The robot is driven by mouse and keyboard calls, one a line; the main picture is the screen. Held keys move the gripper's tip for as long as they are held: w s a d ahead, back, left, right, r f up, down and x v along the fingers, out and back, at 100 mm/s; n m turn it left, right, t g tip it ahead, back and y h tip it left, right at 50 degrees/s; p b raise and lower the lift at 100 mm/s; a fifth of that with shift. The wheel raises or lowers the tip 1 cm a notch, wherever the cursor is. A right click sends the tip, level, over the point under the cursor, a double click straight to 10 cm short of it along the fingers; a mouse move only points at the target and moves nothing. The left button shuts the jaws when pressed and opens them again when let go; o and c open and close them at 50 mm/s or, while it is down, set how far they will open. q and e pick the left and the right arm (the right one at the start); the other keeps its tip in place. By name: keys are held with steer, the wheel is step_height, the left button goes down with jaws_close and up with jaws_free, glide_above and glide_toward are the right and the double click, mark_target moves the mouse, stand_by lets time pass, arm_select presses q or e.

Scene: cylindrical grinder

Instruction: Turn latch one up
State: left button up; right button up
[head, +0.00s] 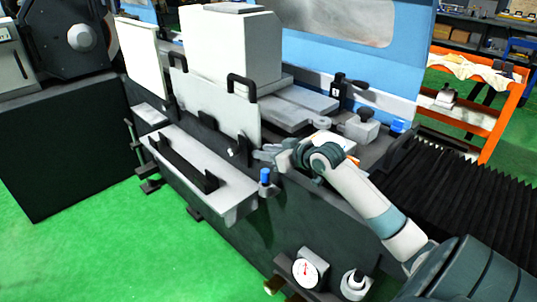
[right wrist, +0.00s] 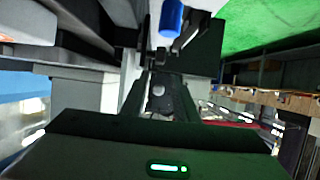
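A dark block with a white label reading 1 (head: 338,92) stands at the back of the machine table, with a black lever (head: 360,85) pointing right. I cannot tell if this is latch one. A small dark fitting (head: 241,144) sits at the lower right corner of the light guard panel, close to my right gripper. My right gripper (head: 262,155) reaches left to that corner, above a blue-capped knob (head: 264,176). A blue cap (right wrist: 171,18) also shows at the top of the right wrist view. The fingers are dark and small there, so their opening is unclear. My left gripper is out of view.
The guard panel (head: 222,108) has two black handles on top. A grey tray (head: 205,170) with a black bar juts out at the front. A black bellows (head: 455,190) lies right. A gauge (head: 306,272) sits low in front. Green floor (head: 80,240) is clear at left.

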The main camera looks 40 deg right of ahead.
steer(key=shift+s+r, duration=0.3)
steer(key=shift+s, duration=0.35)
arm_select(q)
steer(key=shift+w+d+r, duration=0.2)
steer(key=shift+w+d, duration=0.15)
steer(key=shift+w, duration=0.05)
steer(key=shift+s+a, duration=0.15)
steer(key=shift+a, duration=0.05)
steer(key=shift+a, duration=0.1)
